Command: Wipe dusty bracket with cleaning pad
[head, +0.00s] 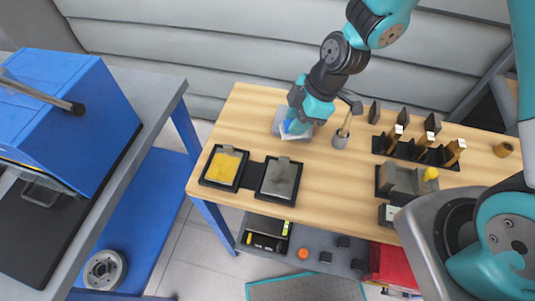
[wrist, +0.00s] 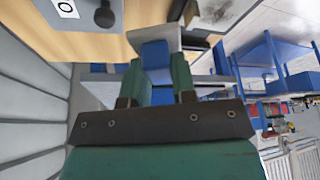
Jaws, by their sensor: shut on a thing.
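My gripper (head: 294,126) is at the back left of the wooden table, above a pale grey plate (head: 280,122). Its green fingers show in the wrist view (wrist: 167,82). They are shut on a blue block with a pale face, which looks like the cleaning pad (wrist: 155,54). The pad also shows below the fingers in the head view (head: 292,133). Whether it touches the pale plate I cannot tell. A grey, mottled metal piece, likely the dusty bracket (head: 281,178), lies in a black-framed tray nearer the front edge, apart from my gripper.
A black tray with a yellow sheet (head: 223,167) is left of the grey piece. A grey cup with a brush (head: 340,140) stands right of my gripper. A dark rack with wooden-handled tools (head: 420,150) is farther right. A blue box (head: 60,115) stands on the left bench.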

